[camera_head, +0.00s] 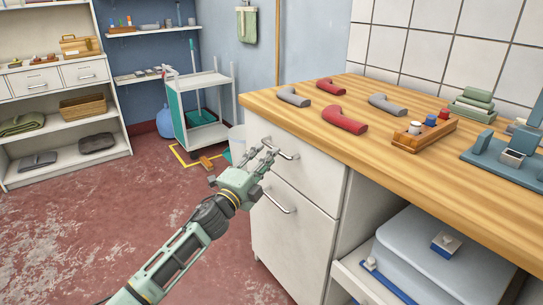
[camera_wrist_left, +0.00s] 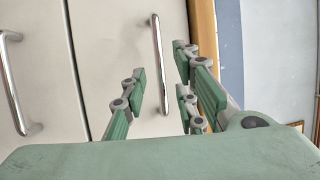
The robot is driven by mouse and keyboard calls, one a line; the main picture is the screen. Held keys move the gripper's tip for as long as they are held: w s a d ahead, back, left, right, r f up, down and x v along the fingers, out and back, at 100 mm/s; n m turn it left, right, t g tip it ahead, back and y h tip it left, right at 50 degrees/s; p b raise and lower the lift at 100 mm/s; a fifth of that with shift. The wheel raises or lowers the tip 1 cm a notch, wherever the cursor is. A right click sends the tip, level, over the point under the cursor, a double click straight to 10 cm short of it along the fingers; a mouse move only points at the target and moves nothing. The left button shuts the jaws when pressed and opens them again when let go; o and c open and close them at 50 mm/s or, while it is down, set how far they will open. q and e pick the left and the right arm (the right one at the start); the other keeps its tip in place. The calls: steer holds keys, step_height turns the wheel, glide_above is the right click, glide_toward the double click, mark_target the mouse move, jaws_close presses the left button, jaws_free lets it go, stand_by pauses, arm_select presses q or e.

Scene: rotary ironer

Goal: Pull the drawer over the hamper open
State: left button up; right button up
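The drawer (camera_head: 315,172) is the shallow white front at the top of the cabinet, under the wooden worktop; it looks shut. Its metal bar handle (camera_head: 283,150) also shows in the left wrist view (camera_wrist_left: 158,60). Below it is the taller hamper front (camera_head: 290,232) with its own bar handle (camera_head: 279,201), which shows at the left of the wrist view (camera_wrist_left: 12,85). My left gripper (camera_head: 263,157) is open at the drawer handle. In the wrist view its fingers (camera_wrist_left: 160,95) lie on both sides of the handle, with gaps. My right gripper is out of view.
Red floor (camera_head: 80,220) is clear at left.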

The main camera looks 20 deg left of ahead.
arm_select(q)
steer(key=x, duration=0.3)
steer(key=shift+w, duration=0.3)
jaws_close()
stand_by(0.4)
